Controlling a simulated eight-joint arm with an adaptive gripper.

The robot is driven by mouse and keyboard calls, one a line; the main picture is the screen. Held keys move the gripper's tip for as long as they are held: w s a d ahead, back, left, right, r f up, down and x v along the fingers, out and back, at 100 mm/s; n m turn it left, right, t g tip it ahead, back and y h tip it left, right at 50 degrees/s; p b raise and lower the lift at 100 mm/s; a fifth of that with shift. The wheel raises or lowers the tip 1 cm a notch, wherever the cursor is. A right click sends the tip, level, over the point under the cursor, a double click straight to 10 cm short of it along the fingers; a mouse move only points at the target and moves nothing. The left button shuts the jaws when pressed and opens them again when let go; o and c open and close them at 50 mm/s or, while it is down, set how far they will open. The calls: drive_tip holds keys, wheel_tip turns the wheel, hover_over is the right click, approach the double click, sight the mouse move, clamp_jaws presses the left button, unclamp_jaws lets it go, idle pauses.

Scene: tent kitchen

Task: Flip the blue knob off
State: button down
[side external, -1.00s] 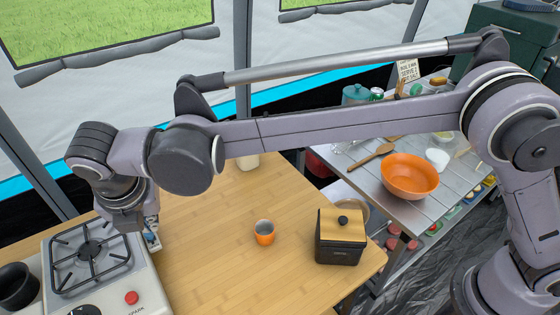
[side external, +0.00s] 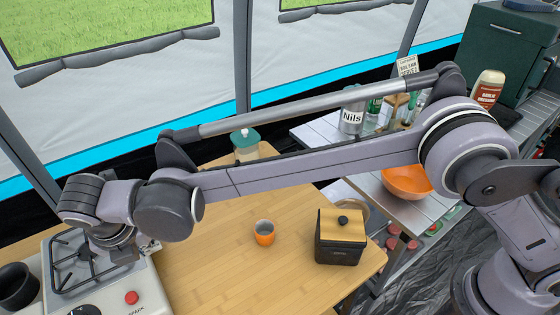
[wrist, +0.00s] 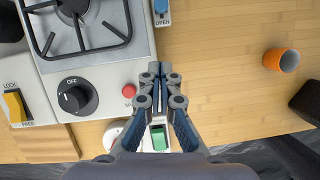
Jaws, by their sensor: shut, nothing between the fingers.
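The blue knob (wrist: 161,6) shows at the top edge of the wrist view, on a small plate marked OPEN beside the stove's right edge. Part of it is cut off by the frame. My gripper (wrist: 160,70) is shut and empty, its fingertips below the knob in the wrist view and apart from it. In the side external view my wrist is over the right part of the stove (side external: 143,293), and the fingertips are hard to make out there.
The stove has a black dial (wrist: 75,97) marked OFF and a red button (wrist: 129,90). A yellow lever (wrist: 14,105) marked LOCK sits left. An orange cup (side external: 264,233) and a black box with a wooden lid (side external: 340,247) stand on the wooden table (side external: 215,275).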

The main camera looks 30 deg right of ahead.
drive_tip(key=x, duration=0.6)
drive_tip(key=shift+w+f, duration=0.15)
drive_tip(key=shift+f, duration=0.05)
drive_tip(key=shift+w+d+r, duration=0.1)
drive_tip(key=shift+w, duration=0.5)
drive_tip(key=shift+w+d, duration=0.15)
drive_tip(key=shift+w, duration=0.45)
drive_tip(key=shift+w+d, duration=0.1)
drive_tip(key=shift+w, duration=0.6)
drive_tip(key=shift+w, duration=2.1)
